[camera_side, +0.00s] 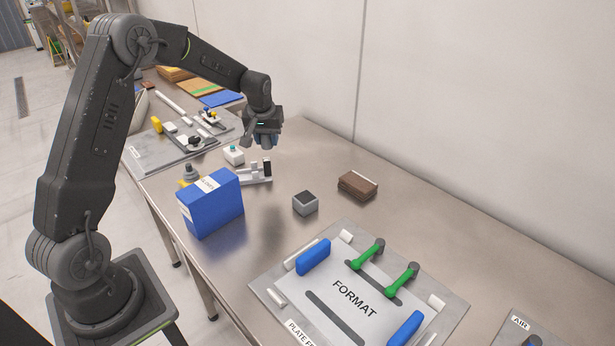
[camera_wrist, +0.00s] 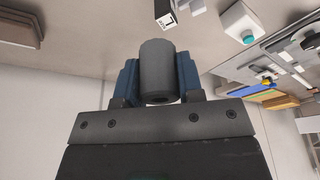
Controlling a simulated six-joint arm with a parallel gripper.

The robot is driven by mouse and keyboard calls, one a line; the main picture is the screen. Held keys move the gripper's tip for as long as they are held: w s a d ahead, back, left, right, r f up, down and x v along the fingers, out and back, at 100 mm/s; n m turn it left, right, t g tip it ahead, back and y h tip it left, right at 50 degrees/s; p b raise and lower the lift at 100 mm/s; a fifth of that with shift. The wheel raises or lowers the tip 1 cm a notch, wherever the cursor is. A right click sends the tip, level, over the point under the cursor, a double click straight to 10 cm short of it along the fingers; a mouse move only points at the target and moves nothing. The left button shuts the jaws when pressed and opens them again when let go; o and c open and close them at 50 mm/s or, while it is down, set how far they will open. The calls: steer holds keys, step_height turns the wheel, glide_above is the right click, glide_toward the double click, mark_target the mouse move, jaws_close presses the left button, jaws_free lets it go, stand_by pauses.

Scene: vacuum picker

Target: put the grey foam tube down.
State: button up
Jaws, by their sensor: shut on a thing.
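A dark grey foam tube (camera_wrist: 158,70) is held between the blue jaw pads of my gripper (camera_wrist: 158,82) in the wrist view. Its hollow end faces the camera. In the side view my gripper (camera_side: 265,141) is above the back part of the metal table (camera_side: 330,165), clear of the surface. The tube is hard to make out there, as the jaws and wrist cover it.
A blue box (camera_side: 212,204) stands near the front edge. A grey block (camera_side: 305,203), a brown block (camera_side: 357,186) and a white button box (camera_side: 233,155) are nearby. The FORMAT plate (camera_side: 330,318) has green and blue handles. Bare table lies between them.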

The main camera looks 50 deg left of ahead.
steer(key=shift+w+a+m, duration=0.4)
steer(key=shift+w+a, duration=0.3)
steer(key=shift+a, duration=0.3)
glide_above(309, 173)
steer(key=f, duration=0.7)
steer(key=shift+s+d, duration=0.25)
steer(key=shift+s, duration=0.15)
steer(key=shift+f, duration=2)
steer(key=shift+f, duration=0.1)
steer(key=shift+f, duration=0.1)
steer(key=o, duration=0.9)
